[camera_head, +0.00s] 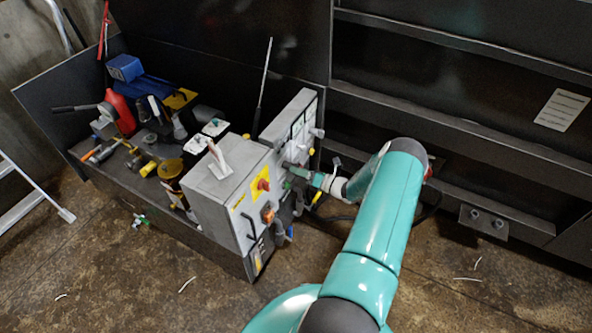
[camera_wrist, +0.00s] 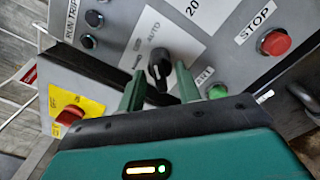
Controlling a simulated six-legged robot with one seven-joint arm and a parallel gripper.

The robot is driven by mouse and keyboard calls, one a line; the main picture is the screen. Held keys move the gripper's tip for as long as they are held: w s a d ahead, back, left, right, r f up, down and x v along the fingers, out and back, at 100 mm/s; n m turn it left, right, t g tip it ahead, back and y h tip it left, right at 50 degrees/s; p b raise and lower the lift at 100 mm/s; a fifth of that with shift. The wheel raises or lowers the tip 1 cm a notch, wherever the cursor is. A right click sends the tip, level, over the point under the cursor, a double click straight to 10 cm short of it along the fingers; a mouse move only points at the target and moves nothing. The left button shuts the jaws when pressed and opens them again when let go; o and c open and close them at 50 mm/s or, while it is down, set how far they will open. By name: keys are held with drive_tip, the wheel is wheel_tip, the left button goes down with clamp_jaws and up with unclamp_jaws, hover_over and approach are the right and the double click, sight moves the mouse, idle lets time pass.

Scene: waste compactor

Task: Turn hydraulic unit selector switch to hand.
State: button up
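The selector switch (camera_wrist: 158,66) is a black knob on a white label reading AUTO in the wrist view. The label's other words are too small to read surely. My gripper (camera_wrist: 160,74) is open, with one green finger on each side of the knob and a gap visible on both sides.
A red STOP button (camera_wrist: 275,43) and a green button (camera_wrist: 217,91) sit right of the knob. A red switch on a yellow plate (camera_wrist: 70,115) is at left. Tools and a red bottle (camera_head: 122,112) crowd the bench behind the box. The floor in front is mostly clear.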

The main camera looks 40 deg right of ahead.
drive_tip(key=shift+x, duration=0.75)
drive_tip(key=c, duration=0.6)
